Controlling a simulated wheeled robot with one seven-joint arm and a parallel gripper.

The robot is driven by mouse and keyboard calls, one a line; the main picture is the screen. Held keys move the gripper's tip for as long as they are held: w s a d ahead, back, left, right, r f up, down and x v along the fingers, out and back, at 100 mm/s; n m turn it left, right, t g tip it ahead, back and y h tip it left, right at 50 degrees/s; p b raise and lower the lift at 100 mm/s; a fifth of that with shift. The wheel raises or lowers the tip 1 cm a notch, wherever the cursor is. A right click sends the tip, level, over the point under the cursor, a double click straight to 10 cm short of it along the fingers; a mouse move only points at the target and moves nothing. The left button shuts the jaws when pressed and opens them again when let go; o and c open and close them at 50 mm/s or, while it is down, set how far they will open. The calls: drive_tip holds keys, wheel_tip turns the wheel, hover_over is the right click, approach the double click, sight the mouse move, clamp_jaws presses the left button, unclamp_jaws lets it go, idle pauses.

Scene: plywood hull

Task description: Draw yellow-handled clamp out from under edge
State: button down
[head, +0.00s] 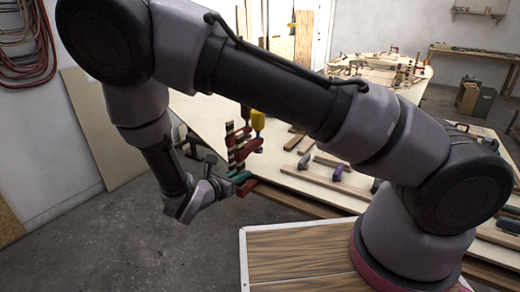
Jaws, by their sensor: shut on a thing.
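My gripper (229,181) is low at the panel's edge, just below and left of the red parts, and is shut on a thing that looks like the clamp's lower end. The grip itself is small and partly hidden.
Several other clamps, one with a purple part (337,172), lie along the panel to the right. A wooden-topped platform (295,255) is under my arm's base. Bare concrete floor (130,235) is free at the left. A second bench stands at the back.

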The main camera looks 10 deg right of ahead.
drive_tip(key=v, duration=0.2)
drive_tip(key=f+v, duration=0.1)
drive_tip(key=v, duration=0.1)
drive_tip(key=shift+s+a, duration=0.15)
drive_tip(key=shift+s, duration=0.05)
idle(0.5)
drive_tip(key=shift+r, duration=0.1)
wheel_tip(320, 180, up, 17)
idle(1.5)
